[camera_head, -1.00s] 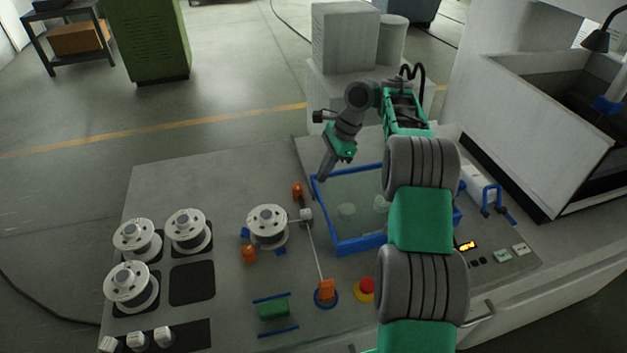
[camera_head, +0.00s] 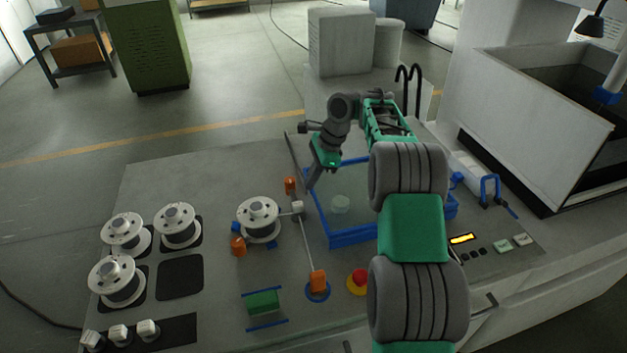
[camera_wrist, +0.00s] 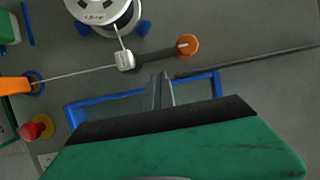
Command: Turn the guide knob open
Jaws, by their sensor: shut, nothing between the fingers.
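Three orange parts stand on the bench, and I cannot tell for sure which is the guide knob. A small upright orange knob (camera_head: 290,185) stands just left of my gripper (camera_head: 309,186); from above it is a round orange disc (camera_wrist: 190,49) with a pale pin. An orange block (camera_head: 317,281) sits on a blue ring at the near end of the wire.
The wire runs from the spool through a white block (camera_wrist: 125,60) to the orange block. A blue-rimmed clear tank (camera_head: 355,239) is right of my gripper. A red button (camera_head: 358,280) is near the front. Several spools (camera_head: 117,281) stand at left; bare bench lies behind them.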

